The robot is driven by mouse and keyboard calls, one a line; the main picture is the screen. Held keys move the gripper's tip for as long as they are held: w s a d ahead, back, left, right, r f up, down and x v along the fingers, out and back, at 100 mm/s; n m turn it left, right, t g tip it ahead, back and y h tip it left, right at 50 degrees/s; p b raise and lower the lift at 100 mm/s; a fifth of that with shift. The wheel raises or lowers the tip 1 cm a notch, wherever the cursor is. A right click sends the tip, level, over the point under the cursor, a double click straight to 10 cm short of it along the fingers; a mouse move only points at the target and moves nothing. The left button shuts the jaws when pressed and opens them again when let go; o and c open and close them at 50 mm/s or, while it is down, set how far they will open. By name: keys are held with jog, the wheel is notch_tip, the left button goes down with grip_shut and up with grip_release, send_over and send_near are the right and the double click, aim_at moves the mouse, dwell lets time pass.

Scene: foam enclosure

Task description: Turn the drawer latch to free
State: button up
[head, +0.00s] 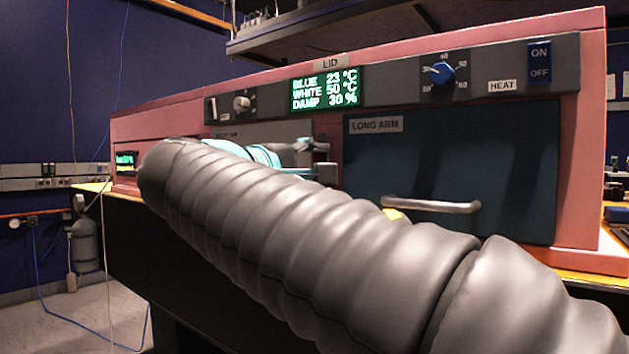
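My gripper (318,158), with teal and grey parts, is in front of the grey panel (268,131) left of the dark blue "LONG ARM" door. My sleeved arm hides most of it, so I cannot tell whether its fingers are open or shut. A small pale knob (243,103) sits on the dark strip above that panel, up and left of the gripper and apart from it. No part is clearly readable as the drawer latch. The panel's lower part is hidden behind my arm.
The pink enclosure carries a green display (325,90), a blue dial (438,73) and an ON/OFF switch (539,63). The "LONG ARM" door (500,150) has a metal bar handle (432,205). A shelf (330,30) overhangs above. Open floor (110,310) lies at left.

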jog(key=shift+m, duration=0.5)
jog(key=o, duration=1.2)
jog(key=shift+c, duration=0.2)
jog(key=v, duration=1.2)
